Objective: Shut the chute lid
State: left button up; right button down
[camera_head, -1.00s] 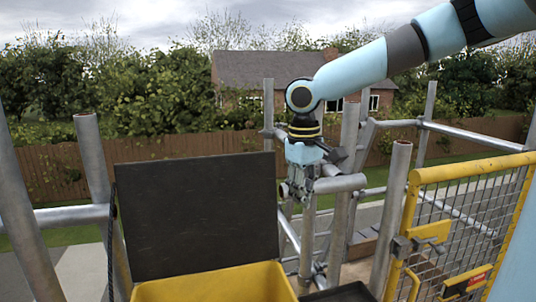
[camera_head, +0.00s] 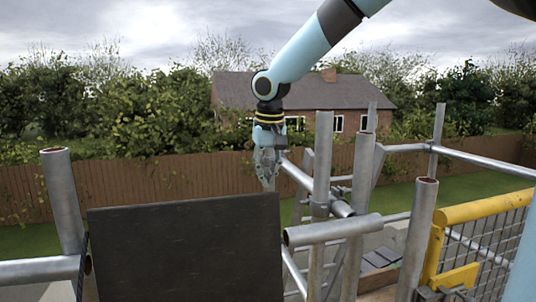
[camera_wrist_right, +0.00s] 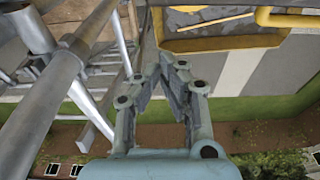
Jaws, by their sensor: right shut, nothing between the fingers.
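The chute lid (camera_head: 185,255) is a flat dark panel standing upright, its top edge crossing the lower left of the head view. My right gripper (camera_head: 267,178) points down at the top right corner of the lid, fingertips near its top edge. Whether it touches the lid or hangs behind it I cannot tell. In the right wrist view its fingers (camera_wrist_right: 166,68) are closed together with nothing held. A yellow rim (camera_wrist_right: 225,42), which looks like the chute's, shows beyond them. The chute is out of the head view. My left gripper is not in view.
Scaffold poles (camera_head: 322,165) and a short horizontal tube (camera_head: 335,230) stand close to the right of the lid. Another upright pole (camera_head: 64,200) is at its left. A yellow mesh gate (camera_head: 485,240) is at the far right.

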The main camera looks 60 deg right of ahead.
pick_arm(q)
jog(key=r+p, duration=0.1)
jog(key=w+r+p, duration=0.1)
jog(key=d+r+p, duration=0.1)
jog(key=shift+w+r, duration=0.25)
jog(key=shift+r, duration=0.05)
pick_arm(e)
jog(key=s+a, duration=0.1)
jog(key=s+a+f, duration=0.1)
jog(key=shift+s+a+f, duration=0.1)
jog(key=shift+s+a, duration=0.1)
jog(key=shift+s, duration=0.2)
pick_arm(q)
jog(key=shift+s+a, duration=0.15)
pick_arm(e)
jog(key=shift+s, duration=0.1)
